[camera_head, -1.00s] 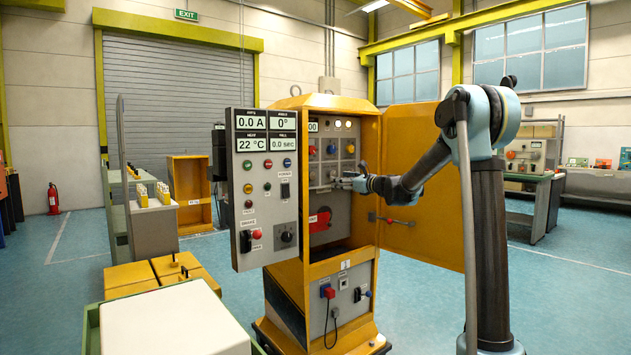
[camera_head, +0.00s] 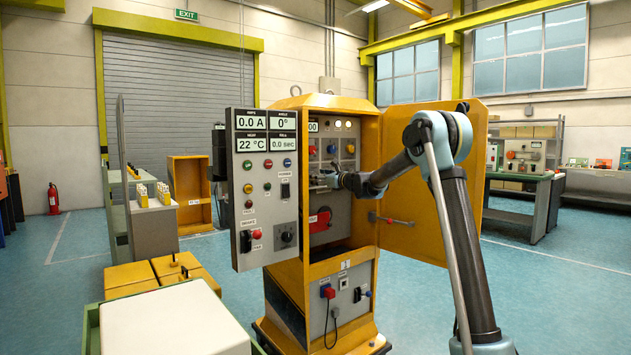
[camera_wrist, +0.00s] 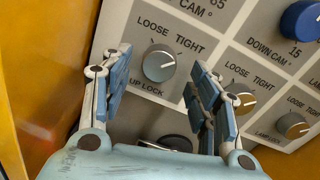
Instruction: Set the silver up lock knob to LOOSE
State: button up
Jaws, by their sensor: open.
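The silver up lock knob (camera_wrist: 158,65) is on a grey panel, above the label UP LOCK, with LOOSE at its upper left and TIGHT at its upper right. Its white mark points right, toward the TIGHT side. My gripper (camera_wrist: 161,60) is open, with one finger on each side of the knob in the wrist view. I cannot tell whether the fingers touch it. In the head view my gripper (camera_head: 325,181) is inside the open yellow cabinet (camera_head: 320,103), at the panel; the knob is too small to make out there.
A blue down cam knob (camera_wrist: 301,20) is at the upper right, and two brass-coloured knobs, one a lower LOOSE/TIGHT knob (camera_wrist: 293,126), are right of my fingers. The yellow cabinet door (camera_head: 425,180) stands open beside my arm. A display box (camera_head: 265,190) flanks the cabinet's left.

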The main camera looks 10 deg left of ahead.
jog(key=shift+x, duration=1.35)
jog(key=c, duration=1.1)
jog(key=shift+o, duration=0.2)
jog(key=shift+n, duration=0.3)
jog(key=shift+s+a+f+n+h, duration=0.1)
jog(key=shift+n+h, duration=0.25)
jog(key=shift+n, duration=3.8)
jog(key=shift+s+n+h, duration=0.15)
jog(key=shift+n+h, duration=0.2)
jog(key=shift+n, duration=3.8)
